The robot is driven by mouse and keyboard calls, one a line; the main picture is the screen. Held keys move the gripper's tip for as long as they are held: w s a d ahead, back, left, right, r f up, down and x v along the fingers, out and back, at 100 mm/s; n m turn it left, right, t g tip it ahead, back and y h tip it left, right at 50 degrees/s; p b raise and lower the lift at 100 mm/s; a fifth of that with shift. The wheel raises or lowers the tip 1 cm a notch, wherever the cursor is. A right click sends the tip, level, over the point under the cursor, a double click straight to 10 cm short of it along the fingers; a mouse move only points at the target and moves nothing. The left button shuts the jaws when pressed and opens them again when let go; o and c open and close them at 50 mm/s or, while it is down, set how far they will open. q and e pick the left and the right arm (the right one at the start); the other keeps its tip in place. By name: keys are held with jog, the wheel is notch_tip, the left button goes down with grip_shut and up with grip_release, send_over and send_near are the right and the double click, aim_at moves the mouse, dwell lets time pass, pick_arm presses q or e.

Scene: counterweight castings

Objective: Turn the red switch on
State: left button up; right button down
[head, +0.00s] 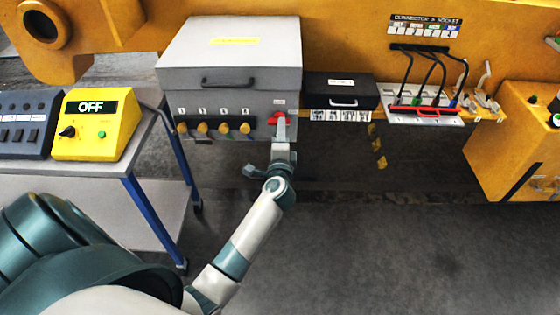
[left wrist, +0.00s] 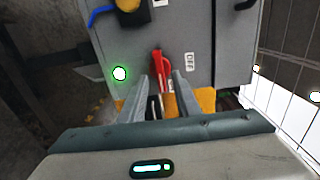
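The red switch (head: 279,118) is a red lever on the lower right of the grey box's front (head: 265,90). It also shows in the left wrist view (left wrist: 158,65), with an "OFF" label printed beside it. My left gripper (head: 281,130) is right at the switch and covers part of it in the head view. In the left wrist view its two fingers (left wrist: 163,82) stand apart, with the red lever seen between and just beyond the tips. Whether a finger touches the lever I cannot tell. My right gripper is not in view.
Several yellow knobs (head: 203,128) line the box's front left of the switch. A small black case (head: 340,92) sits just right of the box. A yellow unit reading "OFF" (head: 97,125) stands on a cart (head: 75,167) at left. Open floor lies to the right.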

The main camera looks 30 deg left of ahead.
pick_arm(q)
jog(key=b+v, duration=0.4)
jog(key=v, duration=1.2)
